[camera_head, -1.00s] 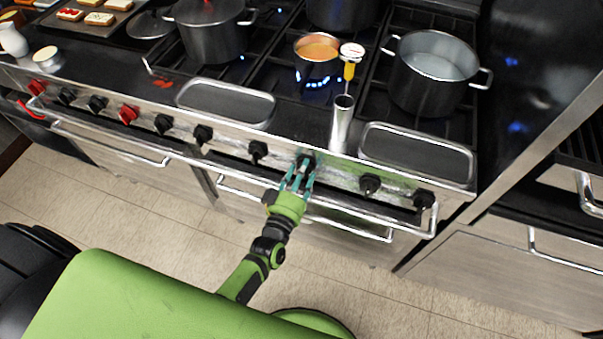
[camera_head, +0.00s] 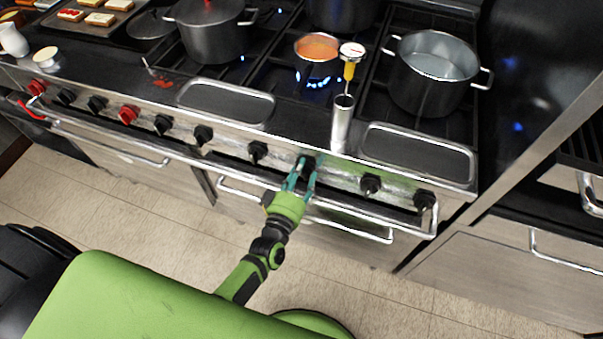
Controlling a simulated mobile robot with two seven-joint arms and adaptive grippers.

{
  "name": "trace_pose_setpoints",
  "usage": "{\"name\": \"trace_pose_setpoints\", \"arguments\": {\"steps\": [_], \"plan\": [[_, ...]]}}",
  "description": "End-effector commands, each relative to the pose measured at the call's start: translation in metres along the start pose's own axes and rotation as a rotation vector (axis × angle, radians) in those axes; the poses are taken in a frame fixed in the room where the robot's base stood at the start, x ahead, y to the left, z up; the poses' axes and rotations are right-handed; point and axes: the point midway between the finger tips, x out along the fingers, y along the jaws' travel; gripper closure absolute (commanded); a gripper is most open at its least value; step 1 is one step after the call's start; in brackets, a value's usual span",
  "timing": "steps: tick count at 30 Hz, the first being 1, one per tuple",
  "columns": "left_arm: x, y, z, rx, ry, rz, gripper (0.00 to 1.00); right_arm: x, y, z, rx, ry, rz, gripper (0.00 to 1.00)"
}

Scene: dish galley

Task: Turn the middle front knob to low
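A row of black and red knobs runs along the stove's front panel. My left gripper (camera_head: 308,166) reaches up to a black knob (camera_head: 307,165) right of the panel's middle. Its two teal fingers are apart, one on each side of this knob. Whether they touch it is too small to tell, and they partly hide it, so its setting is not readable. A small pot of orange liquid (camera_head: 317,46) stands on the middle front burner above a lit blue flame (camera_head: 314,82). My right gripper is not in view.
A towel rail (camera_head: 345,229) runs below the knobs, close to my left gripper. Neighbouring knobs sit left (camera_head: 257,151) and right (camera_head: 370,184). A metal cylinder (camera_head: 342,125) with a thermometer (camera_head: 351,55) stands behind the panel. A large open pot (camera_head: 430,85) stands right.

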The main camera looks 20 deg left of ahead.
Motion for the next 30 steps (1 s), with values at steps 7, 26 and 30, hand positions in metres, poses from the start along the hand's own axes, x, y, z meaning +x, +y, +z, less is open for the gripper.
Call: {"name": "trace_pose_setpoints", "arguments": {"steps": [7, 26, 30], "plan": [[0.003, 0.001, -0.008, 0.002, 0.02, 0.004, 0.27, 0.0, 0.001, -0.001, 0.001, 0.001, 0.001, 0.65], [-0.084, -0.001, -0.005, 0.002, 0.014, 0.002, 0.27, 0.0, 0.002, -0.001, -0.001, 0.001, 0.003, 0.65], [-0.104, -0.002, -0.005, 0.002, 0.017, 0.002, 0.27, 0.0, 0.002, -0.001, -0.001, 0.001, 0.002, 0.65]]}}
